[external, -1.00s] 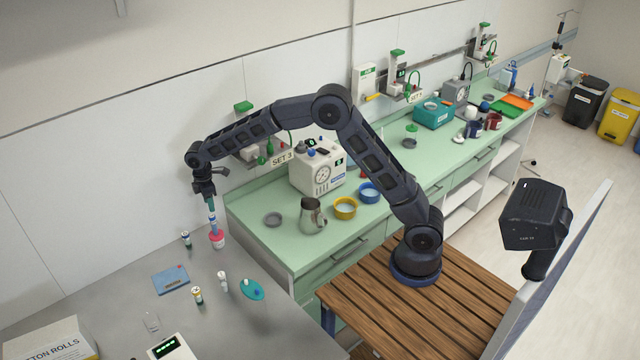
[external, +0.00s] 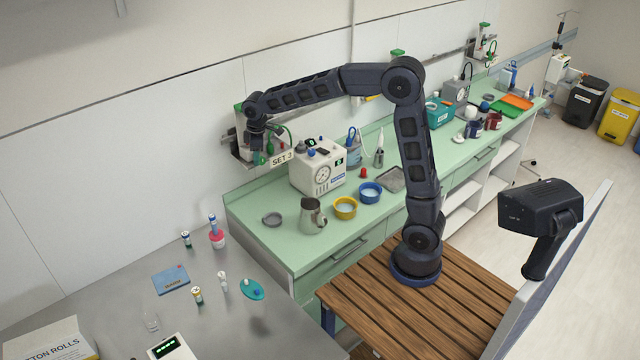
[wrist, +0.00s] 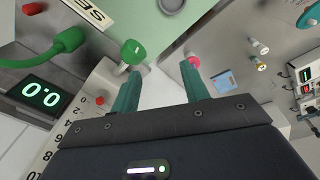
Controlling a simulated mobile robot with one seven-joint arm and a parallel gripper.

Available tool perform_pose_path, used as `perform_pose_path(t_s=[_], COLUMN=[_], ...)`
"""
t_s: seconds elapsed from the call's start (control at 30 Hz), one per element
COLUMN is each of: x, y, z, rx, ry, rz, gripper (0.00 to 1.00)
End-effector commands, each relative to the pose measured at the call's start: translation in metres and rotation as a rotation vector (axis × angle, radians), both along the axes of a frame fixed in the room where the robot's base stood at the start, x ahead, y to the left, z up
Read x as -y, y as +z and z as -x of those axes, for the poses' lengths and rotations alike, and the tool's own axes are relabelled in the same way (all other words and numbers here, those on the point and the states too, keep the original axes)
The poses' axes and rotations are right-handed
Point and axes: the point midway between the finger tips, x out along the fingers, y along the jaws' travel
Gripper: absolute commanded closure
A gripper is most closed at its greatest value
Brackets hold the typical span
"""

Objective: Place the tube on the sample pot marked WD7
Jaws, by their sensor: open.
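The tube (external: 213,224), slim with a blue-and-white body, stands roughly upright on the pink-red sample pot (external: 217,240) at the back of the grey worktop. I cannot read any marking on the pot. My gripper (external: 257,157) is raised well above and to the right of them, in front of the wall rail. In the wrist view my gripper (wrist: 163,88) has its two teal fingers apart with nothing between them. The pink pot (wrist: 194,61) shows there small, beyond the right finger. Other small capped pots (external: 186,239), (external: 197,295) stand on the worktop.
A white dial device (external: 318,168), a steel jug (external: 312,216), and yellow (external: 345,208) and blue (external: 370,192) bowls stand on the green counter. The SET 3 wall unit (external: 282,158) is close to my gripper. A blue card (external: 171,280) lies on the worktop.

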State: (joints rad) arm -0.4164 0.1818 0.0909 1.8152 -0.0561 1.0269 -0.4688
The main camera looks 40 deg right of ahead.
Motion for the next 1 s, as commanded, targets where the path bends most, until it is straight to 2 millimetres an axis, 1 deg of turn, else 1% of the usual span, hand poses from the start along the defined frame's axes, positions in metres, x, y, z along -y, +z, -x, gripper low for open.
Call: perform_pose_path(t_s=[0.03,0.2,0.37,0.5,0.73,0.87,1.0], x=[0.019,0.073,0.121,0.158,0.213,0.238,0.261], y=[0.011,0.035,0.052,0.061,0.065,0.062,0.054], z=[0.009,0.041,0.076,0.110,0.171,0.207,0.245], rx=[0.012,0.043,0.073,0.100,0.141,0.164,0.190], ry=[-0.037,-0.161,-0.280,-0.382,-0.554,-0.649,-0.751], rz=[-0.007,-0.028,-0.049,-0.071,-0.109,-0.134,-0.162], gripper=[0.55,0.55,0.55,0.55,0.55,0.55,0.55])
